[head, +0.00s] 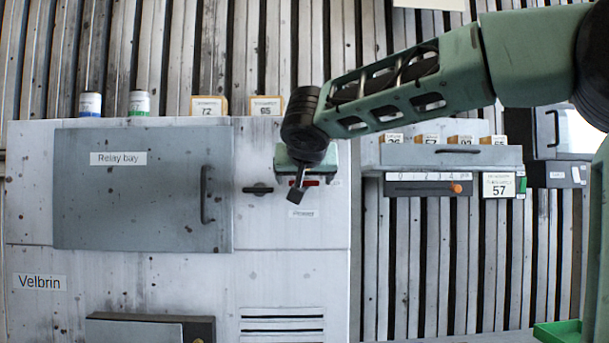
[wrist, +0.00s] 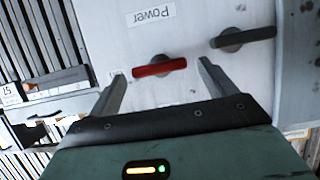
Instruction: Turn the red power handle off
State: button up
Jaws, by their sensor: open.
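The red power handle (wrist: 159,67) is a short red bar on a dark round base on the cabinet's front. In the wrist view it lies between my two open fingers, close to level in that picture, with the Power label (wrist: 152,14) beside it. In the head view only a bit of the red handle (head: 311,183) shows behind my gripper (head: 297,190). My gripper also shows in the wrist view (wrist: 158,80), open and with nothing clasped. Whether the fingers touch the handle I cannot tell.
A black handle (head: 258,189) sits left of the red one on the cabinet (head: 290,265). The Relay bay door (head: 130,200) is shut. Cans and numbered boxes stand on top. A panel with an orange knob (head: 456,188) is at the right.

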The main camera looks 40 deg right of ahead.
jog(key=c, duration=1)
jog(key=shift+f+h+b, duration=0.1)
jog(key=shift+h+b, duration=0.2)
jog(key=shift+b, duration=0.3)
jog(key=n+b, duration=0.1)
jog(key=n+g+h+b, duration=0.1)
jog(key=b, duration=0.1)
jog(key=shift+w+a+f, duration=0.15)
jog(key=shift+a+f, duration=0.05)
jog(key=n+h+b, duration=0.2)
jog(key=n+b, duration=0.1)
jog(key=n+h+b, duration=0.2)
jog(key=n+b, duration=0.2)
jog(key=a+f+n+h+b, duration=0.1)
jog(key=n+h+b, duration=0.1)
jog(key=n+b, duration=0.2)
jog(key=shift+w, duration=0.3)
jog(key=shift+n, duration=0.4)
